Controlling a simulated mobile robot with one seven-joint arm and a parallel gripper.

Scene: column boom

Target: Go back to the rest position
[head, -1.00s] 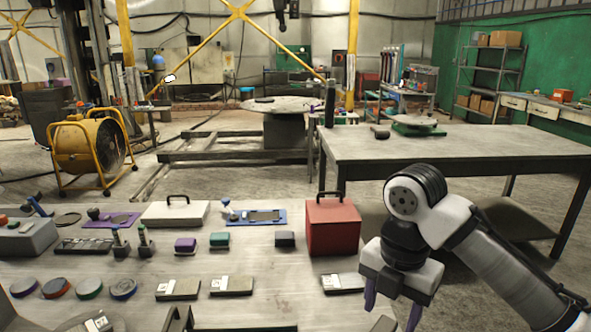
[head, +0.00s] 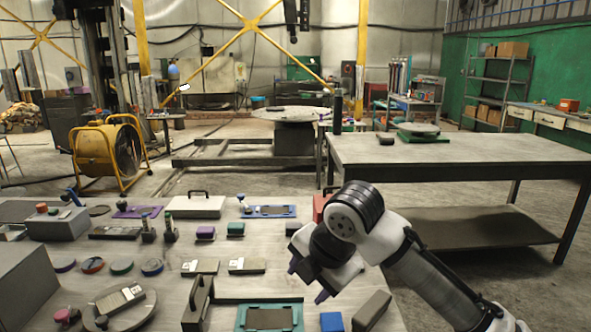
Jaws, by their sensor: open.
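My gripper (head: 306,284) is at the right side of the near table (head: 215,287), its purple-tipped fingers apart and nothing visible between them. It hangs tilted above the table, in front of the red box (head: 321,206), and hides part of that box. My arm reaches in from the lower right corner. A teal tray with a dark middle (head: 268,318) and a blue block (head: 332,321) lie on the table below the gripper.
Several small blocks, discs and tools cover the near table. A white case (head: 195,207) and a blue plate (head: 268,211) stand at its back. A yellow fan (head: 107,153) stands at left on the floor.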

